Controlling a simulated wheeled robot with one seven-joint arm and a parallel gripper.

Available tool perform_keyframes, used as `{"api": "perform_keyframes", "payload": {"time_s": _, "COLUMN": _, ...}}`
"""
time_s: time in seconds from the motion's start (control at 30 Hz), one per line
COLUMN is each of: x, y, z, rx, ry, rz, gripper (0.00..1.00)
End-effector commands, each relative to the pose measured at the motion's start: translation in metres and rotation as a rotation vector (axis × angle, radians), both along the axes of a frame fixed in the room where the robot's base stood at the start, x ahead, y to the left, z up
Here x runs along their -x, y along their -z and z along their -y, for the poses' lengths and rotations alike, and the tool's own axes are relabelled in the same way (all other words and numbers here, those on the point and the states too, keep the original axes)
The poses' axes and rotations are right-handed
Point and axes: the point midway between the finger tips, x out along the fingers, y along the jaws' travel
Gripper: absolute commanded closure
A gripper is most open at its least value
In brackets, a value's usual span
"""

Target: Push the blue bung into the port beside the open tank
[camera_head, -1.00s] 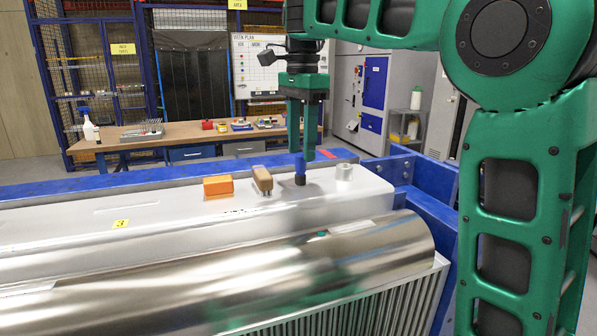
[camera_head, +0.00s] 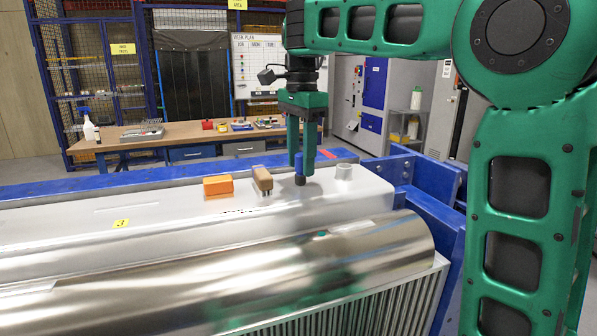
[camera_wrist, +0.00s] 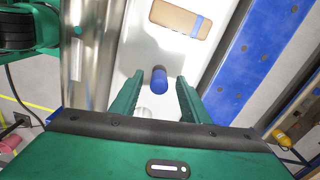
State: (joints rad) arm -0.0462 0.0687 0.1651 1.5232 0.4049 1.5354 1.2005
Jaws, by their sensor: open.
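The blue bung (camera_head: 299,163), with a dark lower part, stands upright on the white top of the long casing (camera_head: 150,212). My gripper (camera_head: 301,169) points down over it, open, with its fingers on either side of the bung. In the wrist view the bung (camera_wrist: 159,80) shows between the open fingertips (camera_wrist: 160,76), with a gap on both sides. A short pale round fitting (camera_head: 344,172) stands just right of the bung; I cannot tell whether it is the port. No open tank is clearly recognisable.
A shiny metal cylinder (camera_head: 250,262) lies along the front. Blue frame beams (camera_head: 432,213) border the right side. A workbench (camera_head: 190,140) stands behind.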

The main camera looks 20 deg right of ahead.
Motion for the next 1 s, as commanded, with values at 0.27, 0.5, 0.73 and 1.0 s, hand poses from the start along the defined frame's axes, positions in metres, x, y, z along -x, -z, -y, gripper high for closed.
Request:
{"api": "perform_keyframes", "payload": {"time_s": 0.27, "x": 0.0000, "y": -0.0001, "z": 0.0001, "rx": 0.000, "ry": 0.000, "rz": 0.000, "gripper": 1.00}}
{"api": "perform_keyframes", "payload": {"time_s": 0.5, "x": 0.0000, "y": -0.0002, "z": 0.0013, "rx": 0.000, "ry": 0.001, "rz": 0.000, "gripper": 1.00}}
{"api": "perform_keyframes", "payload": {"time_s": 0.73, "x": 0.0000, "y": -0.0017, "z": 0.0010, "rx": 0.000, "ry": 0.001, "rz": 0.000, "gripper": 1.00}}
{"api": "perform_keyframes", "payload": {"time_s": 1.0, "x": 0.0000, "y": -0.0091, "z": 0.0003, "rx": -0.001, "ry": -0.001, "rz": 0.000, "gripper": 1.00}}
